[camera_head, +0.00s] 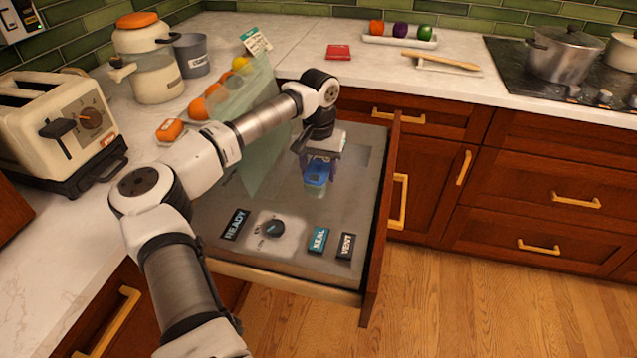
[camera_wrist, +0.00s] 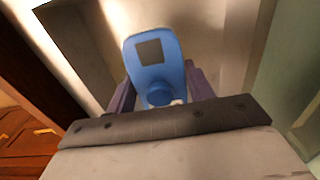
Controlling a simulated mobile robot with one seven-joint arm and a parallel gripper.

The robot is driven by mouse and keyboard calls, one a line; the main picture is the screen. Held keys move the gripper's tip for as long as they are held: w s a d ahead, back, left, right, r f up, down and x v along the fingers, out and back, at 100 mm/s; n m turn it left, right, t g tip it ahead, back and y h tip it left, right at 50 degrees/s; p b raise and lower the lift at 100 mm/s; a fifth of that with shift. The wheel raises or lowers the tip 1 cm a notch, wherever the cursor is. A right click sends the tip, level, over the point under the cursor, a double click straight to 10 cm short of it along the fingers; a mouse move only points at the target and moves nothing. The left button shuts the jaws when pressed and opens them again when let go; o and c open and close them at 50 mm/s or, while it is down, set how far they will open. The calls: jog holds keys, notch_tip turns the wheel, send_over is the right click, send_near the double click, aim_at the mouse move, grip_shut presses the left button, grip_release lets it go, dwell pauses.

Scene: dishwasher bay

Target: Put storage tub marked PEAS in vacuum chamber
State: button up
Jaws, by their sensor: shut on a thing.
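The storage tub (camera_head: 316,178) has a blue lid and a clear lower body; no PEAS marking can be read. In the wrist view its blue lid (camera_wrist: 154,60) shows a dark square and a round knob between my purple fingers. My gripper (camera_head: 319,160) points down and is shut on the tub near the lid. The vacuum chamber (camera_head: 355,154) is in the pulled-out drawer, with its greenish clear cover (camera_head: 258,125) standing raised at the left. The tub is over or in the chamber's grey recess; I cannot tell whether it touches the floor.
The drawer's front panel carries a READY sign (camera_head: 235,224), a dial (camera_head: 274,228), a SEAL button (camera_head: 318,239) and a VENT button (camera_head: 346,246). A toaster (camera_head: 62,125), a jar (camera_head: 148,65) and orange fruit (camera_head: 170,130) stand on the left counter. Pots stand on the hob (camera_head: 508,65).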

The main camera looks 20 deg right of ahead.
send_over(318, 200)
jog(key=shift+f+p, duration=0.35)
jog(key=shift+f, duration=2.35)
jog(key=shift+f, duration=0.2)
jog(key=o, duration=1.1)
jog(key=shift+o, duration=0.2)
jog(key=shift+r, duration=0.1)
notch_tip(318, 200, up, 11)
jog(key=shift+d+b, duration=0.1)
jog(key=shift+b, duration=0.95)
jog(key=shift+r, duration=0.6)
